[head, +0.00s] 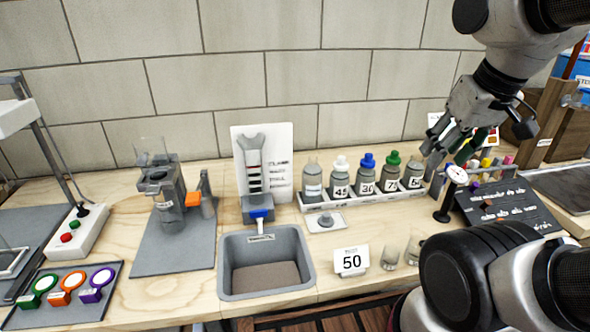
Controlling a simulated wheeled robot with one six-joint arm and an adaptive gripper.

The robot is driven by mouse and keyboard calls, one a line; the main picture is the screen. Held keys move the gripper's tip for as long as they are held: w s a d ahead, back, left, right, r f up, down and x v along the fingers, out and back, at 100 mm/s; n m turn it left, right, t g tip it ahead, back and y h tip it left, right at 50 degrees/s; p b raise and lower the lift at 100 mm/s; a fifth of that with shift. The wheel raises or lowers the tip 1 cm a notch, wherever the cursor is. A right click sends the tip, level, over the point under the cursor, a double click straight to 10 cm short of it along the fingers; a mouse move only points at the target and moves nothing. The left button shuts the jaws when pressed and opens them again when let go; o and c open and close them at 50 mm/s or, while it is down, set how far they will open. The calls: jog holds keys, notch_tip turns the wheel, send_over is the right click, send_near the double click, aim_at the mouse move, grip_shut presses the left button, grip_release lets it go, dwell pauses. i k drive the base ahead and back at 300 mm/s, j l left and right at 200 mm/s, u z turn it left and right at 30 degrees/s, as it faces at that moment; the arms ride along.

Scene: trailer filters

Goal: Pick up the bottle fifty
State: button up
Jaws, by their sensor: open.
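The rightmost bottle (413,176) has a label that I can only partly read, perhaps starting with 5 or 6. Its top is clear or uncapped. To its left stand a green-capped bottle (390,172), a blue-capped bottle (366,175) marked 30, a white-capped bottle (340,178) and a bottle without a coloured cap (312,180). My gripper (438,147) is open and empty, just above and to the right of the rightmost bottle. Contact between them cannot be told.
A sign (351,260) reading 50 stands in front, beside small clear glasses (390,251). A grey basin (302,240) is left of it. Coloured-capped tubes (485,165) stand behind.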

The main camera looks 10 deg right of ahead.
aim_at(414, 168)
jog(key=k+l+u, duration=0.2)
jog(key=l+u, duration=0.15)
jog(key=l, duration=0.15)
jog(key=k+l+u, duration=0.7)
jog(key=i+l, duration=0.05)
jog(key=l, duration=0.05)
